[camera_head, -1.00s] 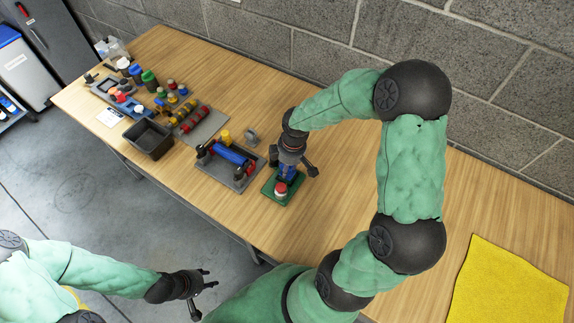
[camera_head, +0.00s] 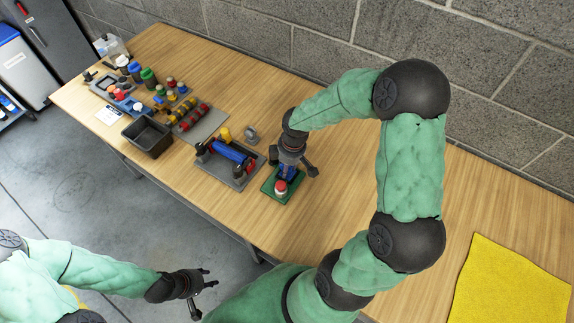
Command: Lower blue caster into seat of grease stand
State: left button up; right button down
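The grease stand is a green plate (camera_head: 271,196) on the table with a red-capped round part (camera_head: 281,187) at its front. A blue piece, the caster (camera_head: 287,171), shows just under my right gripper (camera_head: 290,172), at the back of the stand. The gripper points down over it, with dark finger parts jutting out on both sides. The fingertips and the caster's lower end are hidden, so I cannot tell whether it is gripped or seated. My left gripper (camera_head: 208,292) is open and empty at the lower left, in front of the table.
A grey tray (camera_head: 213,174) with a blue roller (camera_head: 233,153) lies left of the stand. A black bin (camera_head: 147,138) and several small coloured parts stand farther left. A yellow mat (camera_head: 510,290) lies at the right. The table right of the stand is clear.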

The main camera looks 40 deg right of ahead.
jog(key=shift+f, duration=0.35)
jog(key=c, duration=0.7)
grip_release()
jog(key=shift+c, duration=0.2)
jog(key=r, duration=0.8)
jog(key=s+r, duration=0.1)
jog(key=r, duration=0.3)
jog(key=shift+s+d, duration=0.1)
jog(key=shift+d, duration=0.3)
